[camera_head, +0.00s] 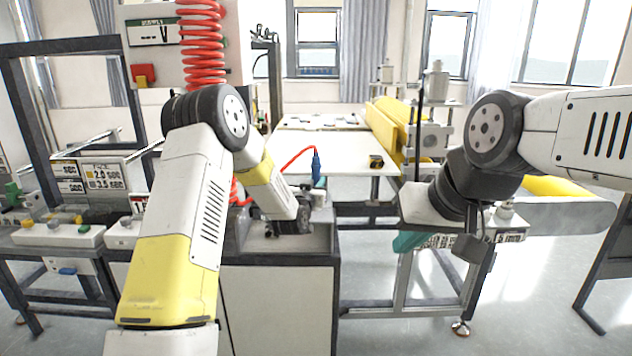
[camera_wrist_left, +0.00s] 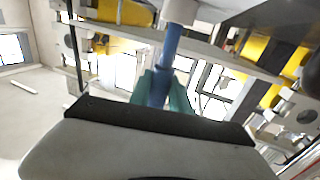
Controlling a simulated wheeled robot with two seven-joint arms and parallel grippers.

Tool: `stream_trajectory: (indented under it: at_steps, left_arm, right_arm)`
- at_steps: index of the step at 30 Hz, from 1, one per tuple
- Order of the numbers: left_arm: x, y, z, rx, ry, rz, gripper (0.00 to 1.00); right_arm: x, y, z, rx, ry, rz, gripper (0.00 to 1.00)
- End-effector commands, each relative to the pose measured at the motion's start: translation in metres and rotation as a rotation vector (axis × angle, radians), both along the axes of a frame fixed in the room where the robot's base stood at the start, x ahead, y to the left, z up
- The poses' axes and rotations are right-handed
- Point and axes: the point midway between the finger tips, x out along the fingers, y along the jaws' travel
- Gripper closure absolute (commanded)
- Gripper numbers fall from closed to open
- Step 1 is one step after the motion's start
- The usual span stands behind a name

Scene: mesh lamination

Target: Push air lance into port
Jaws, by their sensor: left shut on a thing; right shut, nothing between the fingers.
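The blue air lance (camera_head: 317,168) stands roughly upright above the edge of the white table, with a red hose (camera_head: 297,157) running from its top. My left gripper (camera_wrist_left: 163,92) has teal fingers shut on the lance in the left wrist view; in the head view its fingers are hard to make out. In the left wrist view the blue shaft (camera_wrist_left: 170,45) runs up to a pale rounded part (camera_wrist_left: 180,11). I cannot tell whether that part is the port or whether the lance is inside it. My right gripper (camera_head: 408,241) is shut and empty, low beside the grey frame.
A white table (camera_head: 335,147) lies behind the lance, with a small black and yellow item (camera_head: 376,162) on it. A yellow roller machine (camera_head: 392,125) stands behind right. A coiled red hose (camera_head: 203,45) hangs at upper left. Control boxes (camera_head: 100,178) stand at left.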

Motion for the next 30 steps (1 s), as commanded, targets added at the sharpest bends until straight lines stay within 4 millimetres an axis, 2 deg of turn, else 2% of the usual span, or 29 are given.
stream_trajectory:
  at_steps: [30]
  left_arm:
    - [0.000, 0.000, -0.025, -0.001, -0.002, 0.000, 1.00]
  right_arm:
    - [0.000, 0.000, 0.000, 0.000, 0.000, 0.000, 1.00]
